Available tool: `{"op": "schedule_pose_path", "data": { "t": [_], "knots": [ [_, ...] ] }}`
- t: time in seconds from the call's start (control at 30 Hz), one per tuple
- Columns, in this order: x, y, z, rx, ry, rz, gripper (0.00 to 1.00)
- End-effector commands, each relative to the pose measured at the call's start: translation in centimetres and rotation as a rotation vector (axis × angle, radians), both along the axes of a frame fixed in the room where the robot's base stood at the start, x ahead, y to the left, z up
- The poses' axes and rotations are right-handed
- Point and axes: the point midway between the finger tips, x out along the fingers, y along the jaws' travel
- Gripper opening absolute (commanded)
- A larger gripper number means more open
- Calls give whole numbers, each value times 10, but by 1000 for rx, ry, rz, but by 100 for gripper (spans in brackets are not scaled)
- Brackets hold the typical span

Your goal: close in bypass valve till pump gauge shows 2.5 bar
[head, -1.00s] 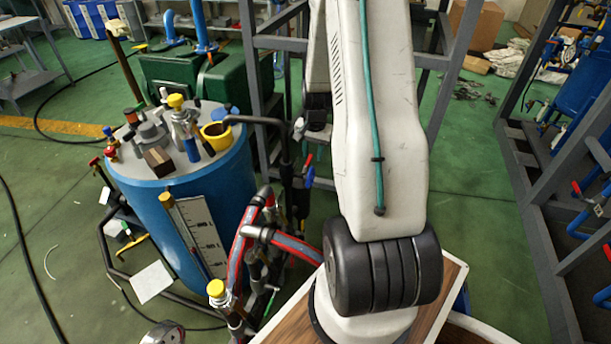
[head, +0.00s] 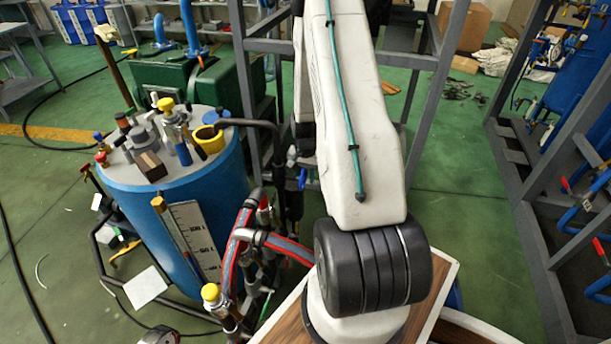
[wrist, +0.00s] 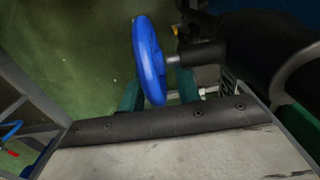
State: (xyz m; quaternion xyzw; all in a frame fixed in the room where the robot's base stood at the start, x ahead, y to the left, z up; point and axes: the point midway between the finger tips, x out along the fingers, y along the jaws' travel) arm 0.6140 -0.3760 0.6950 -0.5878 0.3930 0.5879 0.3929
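A blue handwheel (wrist: 149,60) on a dark stem fills the upper middle of the wrist view, seen nearly edge-on. I cannot tell from the views whether it is the bypass valve. My gripper (wrist: 160,92) shows two green fingers spaced apart, one on each side of the wheel's lower rim. A gap shows to the right of the rim, and contact is not clear. In the head view my arm hides most of the gripper. A round gauge (head: 158,337) is cut off at the bottom edge, its reading illegible. I cannot tell whether it is the pump gauge.
A blue tank (head: 190,235) with fittings on its lid stands at left. A grey steel frame (head: 437,75) stands behind the arm, and another frame (head: 540,180) at right.

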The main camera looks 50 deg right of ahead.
Motion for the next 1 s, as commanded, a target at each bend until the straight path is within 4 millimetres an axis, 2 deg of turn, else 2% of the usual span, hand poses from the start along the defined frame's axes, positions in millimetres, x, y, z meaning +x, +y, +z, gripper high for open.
{"op": "schedule_pose_path", "data": {
  "t": [0.07, 0.2, 0.47, 0.8, 1.0],
  "knots": [
    [0, 0, 0, 0, 0, 0, 33],
    [0, 0, 0, 0, 0, 0, 0],
    [0, -1, -1, 27, 14, -3, 0],
    [-1, 2, -9, 293, 122, -2, 0],
    [-2, 3, -10, 364, 150, -1, 0]
  ]
}}
